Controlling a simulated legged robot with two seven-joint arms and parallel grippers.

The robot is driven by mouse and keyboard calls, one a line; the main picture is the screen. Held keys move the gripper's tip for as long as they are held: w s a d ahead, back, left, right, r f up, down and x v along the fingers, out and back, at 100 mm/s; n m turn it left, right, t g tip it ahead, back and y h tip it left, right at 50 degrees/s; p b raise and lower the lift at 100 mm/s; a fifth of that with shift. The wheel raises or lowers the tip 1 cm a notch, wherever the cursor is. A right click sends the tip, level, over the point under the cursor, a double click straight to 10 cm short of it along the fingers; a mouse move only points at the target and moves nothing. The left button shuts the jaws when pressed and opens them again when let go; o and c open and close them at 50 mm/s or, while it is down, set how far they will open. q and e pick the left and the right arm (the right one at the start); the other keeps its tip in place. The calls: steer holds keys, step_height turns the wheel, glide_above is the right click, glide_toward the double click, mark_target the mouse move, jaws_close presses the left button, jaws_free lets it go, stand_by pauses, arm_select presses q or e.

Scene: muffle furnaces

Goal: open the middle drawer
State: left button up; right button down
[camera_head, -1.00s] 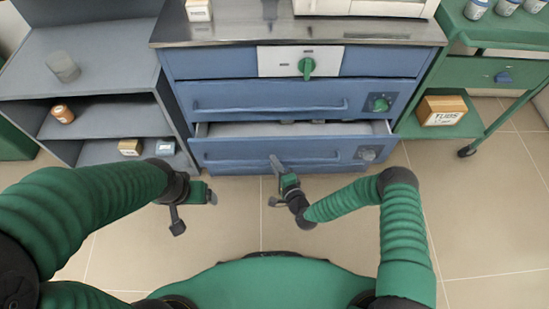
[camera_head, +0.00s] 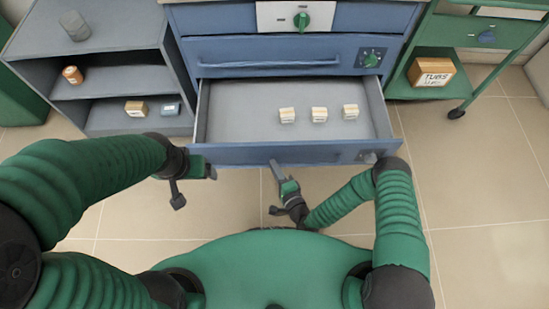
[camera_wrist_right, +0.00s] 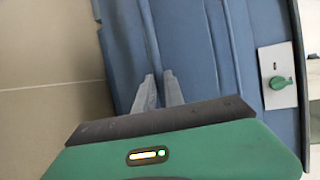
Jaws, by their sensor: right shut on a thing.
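A blue drawer (camera_head: 235,153) stands pulled well out of the blue cabinet in the head view, below a closed drawer with a green knob. Its grey inside is bare except for three small boxes. My right gripper (camera_head: 275,166) is at the drawer's front and is shut on its handle; the handle itself is mostly hidden. In the right wrist view my right gripper's two fingers (camera_wrist_right: 159,92) reach to the blue drawer front. My left gripper (camera_head: 195,187) is open and empty, left of the drawer's front corner.
The closed drawer (camera_head: 268,50) above has a long handle. A grey shelf (camera_head: 105,85) stands left, and a green cart (camera_head: 419,55) with a labelled box (camera_head: 432,73) stands right. Tiled floor lies free around me.

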steer(key=shift+s+d+f, duration=0.15)
steer(key=shift+s+f, duration=0.05)
steer(key=shift+s, duration=0.2)
steer(key=c, duration=1.4)
jaws_free()
steer(key=shift+c, duration=0.2)
arm_select(q)
steer(key=shift+d, duration=0.1)
arm_select(e)
steer(key=shift+r, duration=0.1)
